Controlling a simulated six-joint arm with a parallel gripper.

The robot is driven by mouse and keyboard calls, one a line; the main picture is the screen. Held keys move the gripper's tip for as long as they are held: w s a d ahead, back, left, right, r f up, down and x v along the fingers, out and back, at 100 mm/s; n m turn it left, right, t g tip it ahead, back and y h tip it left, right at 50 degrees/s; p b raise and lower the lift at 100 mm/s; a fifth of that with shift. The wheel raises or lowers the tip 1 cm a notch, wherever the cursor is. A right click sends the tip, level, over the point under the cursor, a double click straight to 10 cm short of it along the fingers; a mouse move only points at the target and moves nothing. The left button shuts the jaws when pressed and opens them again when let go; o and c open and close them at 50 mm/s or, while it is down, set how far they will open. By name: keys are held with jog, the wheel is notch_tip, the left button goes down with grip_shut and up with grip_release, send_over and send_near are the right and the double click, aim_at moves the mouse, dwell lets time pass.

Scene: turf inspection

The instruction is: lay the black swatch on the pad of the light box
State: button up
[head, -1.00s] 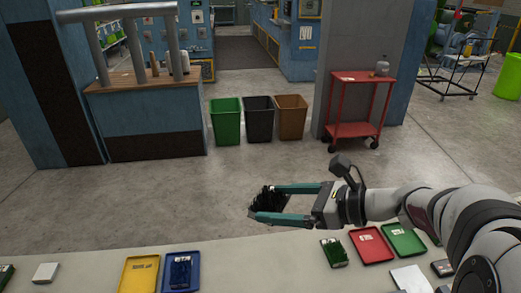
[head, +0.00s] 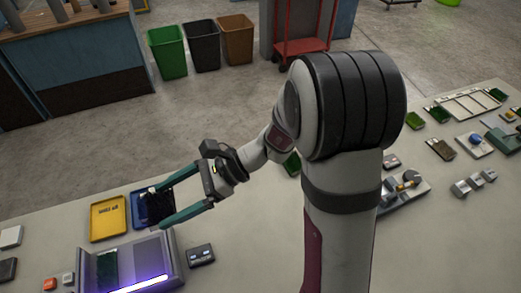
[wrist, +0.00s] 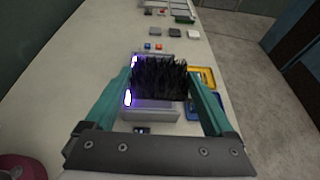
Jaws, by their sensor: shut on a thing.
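My gripper (head: 159,207) is shut on the black swatch (head: 156,206), a dark, bristly piece of turf held between the teal fingers. The swatch also shows in the wrist view (wrist: 160,80), upright bristles between the fingers. The light box (head: 158,252) is at the lower left of the head view, grey with a glowing violet strip and a dark green patch (head: 107,270) on its left part. The swatch is above and beyond the box's far edge in that view. In the wrist view the light box (wrist: 150,113) lies behind the swatch, which hides much of it, including most of its top.
A yellow tray (head: 108,218) and a partly hidden blue tray (head: 137,212) lie beyond the light box. Several trays and swatches fill the table's right side.

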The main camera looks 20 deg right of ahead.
jog(key=s+d+f+n+g+h, duration=0.2)
jog(key=s+f+n+g+h, duration=0.5)
jog(key=s+n, duration=0.35)
jog(key=s+d+f+n+g+h, duration=0.2)
jog(key=s+f+n+g+h, duration=0.4)
jog(key=s+n+h, duration=0.4)
jog(key=n+t+h, duration=0.6)
jog(key=n+t, duration=1.6)
jog(key=n, duration=0.3)
send_over(231, 283)
notch_tip(231, 283, down, 8)
jog(key=shift+f, duration=0.1)
jog(key=shift+f, duration=0.1)
